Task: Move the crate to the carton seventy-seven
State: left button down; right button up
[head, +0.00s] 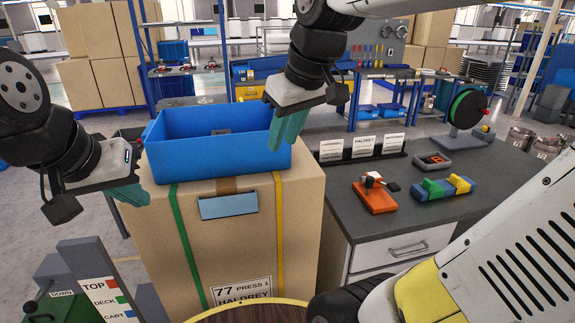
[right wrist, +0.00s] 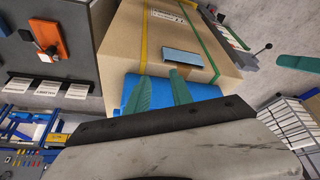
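The blue crate (head: 205,160) stands upright on top of the cardboard carton (head: 235,245), whose label reads 77 PRESS 1 HALOREY. The crate looks empty apart from a small grey patch on its inner wall. My right gripper (head: 288,130) has its teal fingers at the crate's right end. In the right wrist view its fingers are apart, with blue crate (right wrist: 158,92) showing between them; contact is unclear. My left gripper (head: 130,194) is at the crate's left, beside the carton's upper left edge. Its finger gap is hidden, and it appears apart from the crate.
A dark counter (head: 440,220) to the right holds an orange clamp device (head: 376,196), coloured blocks (head: 442,187) and several label cards (head: 363,147). A sign post reading TOP, DECK, CART (head: 100,285) stands at the lower left.

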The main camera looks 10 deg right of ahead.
jog(key=s+d+f+m+t, duration=0.1)
jog(key=s+d+f+m, duration=0.1)
jog(key=s+f+m, duration=0.3)
jog(key=shift+s+t, duration=0.4)
jog(key=shift+s, duration=0.1)
jog(key=shift+f, duration=0.1)
dwell(0.6)
